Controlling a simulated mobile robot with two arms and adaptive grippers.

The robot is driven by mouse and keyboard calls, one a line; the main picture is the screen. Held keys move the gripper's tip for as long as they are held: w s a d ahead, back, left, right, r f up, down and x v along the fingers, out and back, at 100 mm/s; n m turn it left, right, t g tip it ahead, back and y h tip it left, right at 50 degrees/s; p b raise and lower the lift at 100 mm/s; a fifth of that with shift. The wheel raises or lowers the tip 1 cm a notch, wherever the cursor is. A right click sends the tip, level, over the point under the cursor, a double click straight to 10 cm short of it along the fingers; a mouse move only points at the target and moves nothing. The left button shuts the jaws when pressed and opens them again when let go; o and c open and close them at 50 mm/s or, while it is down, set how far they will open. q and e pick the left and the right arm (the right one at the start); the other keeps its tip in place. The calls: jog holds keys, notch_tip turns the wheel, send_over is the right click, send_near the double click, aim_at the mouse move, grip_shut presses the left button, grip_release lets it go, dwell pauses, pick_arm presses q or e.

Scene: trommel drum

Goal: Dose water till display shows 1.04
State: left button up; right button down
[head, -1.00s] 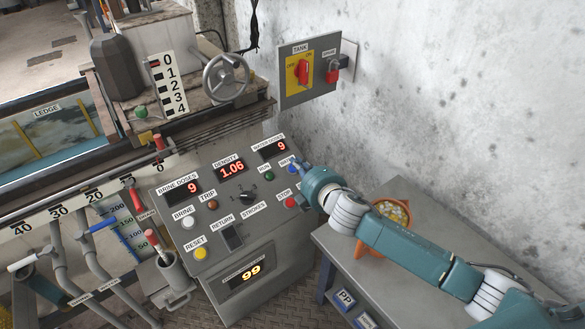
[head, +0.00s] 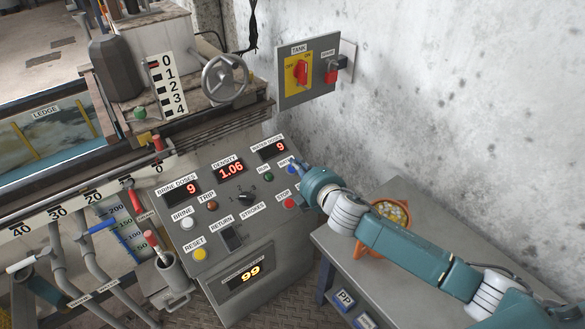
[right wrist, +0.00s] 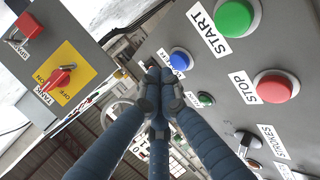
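The density display (head: 230,168) on the sloped control panel (head: 262,222) reads 1.06 in red. The water doses display (head: 273,149) reads 9. The blue water button (head: 291,169) is partly hidden behind my right gripper (head: 301,166) in the head view. In the right wrist view the blue button (right wrist: 181,60) shows clearly, just beyond and right of the fingertips of my right gripper (right wrist: 160,78). Those fingers are drawn together and hold nothing. The fingertips look apart from the button, though contact is hard to judge. My left gripper is not in view.
The brine doses display (head: 184,191) reads 9. The green button (head: 268,177), red stop button (head: 288,203), white brine button (head: 188,223) and yellow reset button (head: 200,254) are close by.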

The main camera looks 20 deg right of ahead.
jog(key=shift+f, duration=0.1)
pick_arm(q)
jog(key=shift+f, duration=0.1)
pick_arm(e)
jog(key=shift+w+f, duration=0.15)
jog(key=shift+f, duration=0.1)
pick_arm(q)
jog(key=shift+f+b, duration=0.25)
jog(key=shift+b, duration=0.1)
pick_arm(e)
jog(key=shift+w+a+f, duration=0.15)
jog(key=shift+w+f, duration=0.05)
jog(key=shift+f, duration=0.2)
dwell(0.5)
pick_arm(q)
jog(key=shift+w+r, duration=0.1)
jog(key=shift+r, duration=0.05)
pick_arm(e)
jog(key=shift+s+r, duration=0.1)
jog(key=shift+r, duration=0.1)
jog(key=shift+s+r+p, duration=0.15)
jog(key=shift+r+p, duration=0.15)
jog(key=shift+p, duration=0.35)
jog(key=shift+s+r+p, duration=0.1)
jog(key=shift+r+p, duration=0.15)
jog(key=shift+p, duration=0.05)
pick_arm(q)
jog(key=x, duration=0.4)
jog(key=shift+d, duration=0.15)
